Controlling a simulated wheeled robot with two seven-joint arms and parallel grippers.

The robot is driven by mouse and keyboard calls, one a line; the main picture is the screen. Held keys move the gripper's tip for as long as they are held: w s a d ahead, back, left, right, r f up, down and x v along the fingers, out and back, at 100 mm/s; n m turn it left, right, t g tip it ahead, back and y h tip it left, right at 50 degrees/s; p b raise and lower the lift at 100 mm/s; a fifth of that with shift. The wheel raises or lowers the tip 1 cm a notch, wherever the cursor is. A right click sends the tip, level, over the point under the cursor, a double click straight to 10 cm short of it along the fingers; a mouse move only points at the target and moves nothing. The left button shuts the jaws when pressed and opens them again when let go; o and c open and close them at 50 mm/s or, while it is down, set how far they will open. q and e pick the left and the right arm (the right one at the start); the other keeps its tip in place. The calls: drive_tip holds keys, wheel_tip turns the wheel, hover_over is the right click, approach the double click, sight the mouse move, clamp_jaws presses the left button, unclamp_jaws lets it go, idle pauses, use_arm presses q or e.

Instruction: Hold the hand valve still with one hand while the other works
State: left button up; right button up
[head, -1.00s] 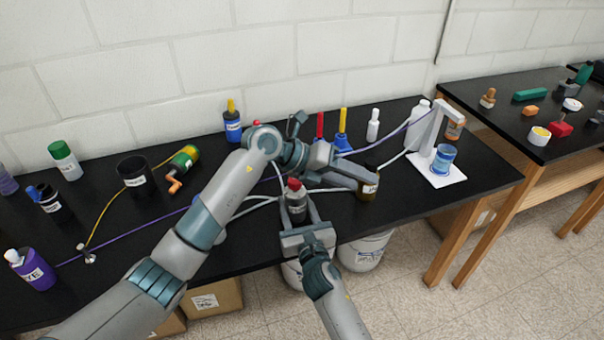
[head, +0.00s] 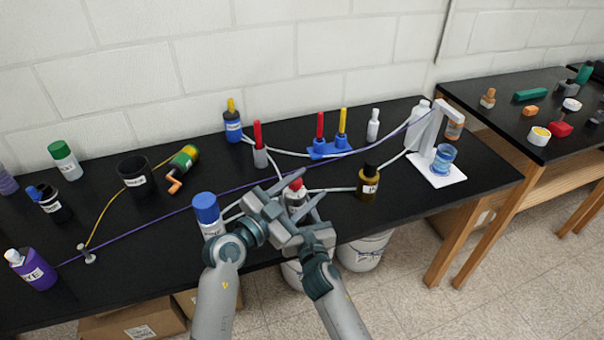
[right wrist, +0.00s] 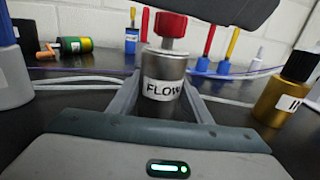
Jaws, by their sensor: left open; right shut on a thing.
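The hand valve is a grey metal cylinder with a red knob (head: 296,184), on the black bench near its front edge. In the right wrist view the valve body (right wrist: 163,85) is upright, labelled FLOW, with the red knob (right wrist: 171,25) on top. My right gripper (right wrist: 160,98) is shut on the body, one finger on each side. My left gripper (head: 308,186) is open at the knob, its fingers either side of it in the head view. Part of it (right wrist: 225,10) shows dark above the knob in the right wrist view; whether it touches is unclear. It hides much of the valve in the head view.
A blue-capped bottle (head: 206,210) stands close left of the valve, an amber bottle (head: 369,184) to its right. Pale tubes and a purple line cross the bench (head: 130,270).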

use_arm(q)
drive_tip(key=s+a+f+n+t+y, duration=0.2)
drive_tip(key=a+f+n+y, duration=0.1)
drive_tip(key=a+n, duration=0.3)
drive_tip(key=shift+a+n, duration=0.35)
drive_tip(key=shift+n, duration=0.45)
drive_tip(key=x, duration=1.2)
drive_tip(key=c, duration=1.1)
drive_tip(key=shift+o, duration=0.2)
